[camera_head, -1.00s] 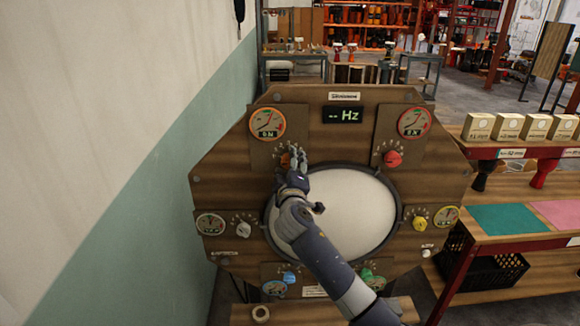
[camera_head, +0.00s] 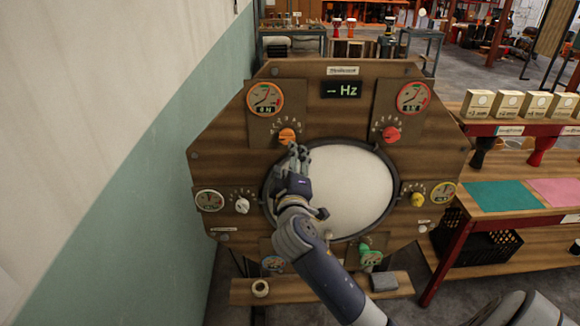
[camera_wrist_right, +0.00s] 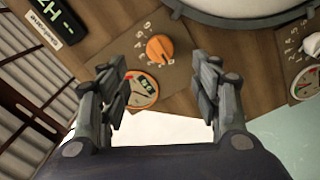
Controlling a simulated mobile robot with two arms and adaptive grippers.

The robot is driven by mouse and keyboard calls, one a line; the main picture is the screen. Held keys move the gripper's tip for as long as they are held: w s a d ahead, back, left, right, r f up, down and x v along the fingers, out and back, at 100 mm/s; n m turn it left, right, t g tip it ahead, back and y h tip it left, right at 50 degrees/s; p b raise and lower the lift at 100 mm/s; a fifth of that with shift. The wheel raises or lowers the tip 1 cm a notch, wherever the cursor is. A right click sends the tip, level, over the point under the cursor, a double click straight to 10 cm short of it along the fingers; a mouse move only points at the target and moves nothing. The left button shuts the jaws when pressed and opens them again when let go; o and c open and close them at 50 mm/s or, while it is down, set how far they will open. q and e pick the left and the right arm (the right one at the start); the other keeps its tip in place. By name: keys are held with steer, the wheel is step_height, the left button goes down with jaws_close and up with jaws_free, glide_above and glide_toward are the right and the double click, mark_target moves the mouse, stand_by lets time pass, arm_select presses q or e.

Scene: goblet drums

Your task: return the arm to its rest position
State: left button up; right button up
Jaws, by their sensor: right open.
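My right gripper (camera_head: 298,158) is in front of the wooden drum-tuning panel (camera_head: 225,165), just below the orange knob (camera_head: 287,136) and over the upper left part of the white drumhead (camera_head: 350,190). In the right wrist view its two fingers (camera_wrist_right: 165,92) stand wide apart with nothing between them. The orange knob also shows in that view (camera_wrist_right: 160,48), beyond the fingertips and apart from them. My right arm comes up from the bottom of the head view and hides part of the lower panel. My left gripper is not in view.
The panel carries a red knob (camera_head: 390,134), a white knob (camera_head: 242,205), a yellow knob (camera_head: 417,199), a green knob (camera_head: 370,256) and several gauges. A wall stands close at left. At right is a bench with a teal mat (camera_head: 502,196), a black crate (camera_head: 490,246) and several boxes.

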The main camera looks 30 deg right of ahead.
steer(key=shift+s+a, duration=0.35)
steer(key=shift+s, duration=0.3)
steer(key=a+f+n+g+y+b, duration=0.1)
steer(key=a+f+g+y+b, duration=0.2)
steer(key=f, duration=2.1)
steer(key=s+a+f+g+y, duration=0.2)
steer(key=s+f, duration=0.2)
steer(key=f, duration=0.8)
steer(key=s+a+f+g+y, duration=0.15)
steer(key=s+f, duration=0.35)
steer(key=f, duration=0.6)
steer(key=s+a+f+m+g+y+b, duration=0.1)
steer(key=s+a+f+g, duration=0.1)
steer(key=s+f, duration=0.7)
steer(key=s+a+f+m+g+y+b, duration=0.1)
steer(key=s+a+f+g, duration=0.15)
steer(key=s+f, duration=0.65)
steer(key=s+f+m+g, duration=0.1)
steer(key=s+f, duration=0.3)
steer(key=s, duration=0.7)
steer(key=s+a+f+m+g+b, duration=0.1)
steer(key=s+f, duration=0.4)
steer(key=s, duration=0.6)
steer(key=shift+s+a+g+y, duration=0.3)
steer(key=shift+s+g+y, duration=0.05)
steer(key=shift+g, duration=0.35)
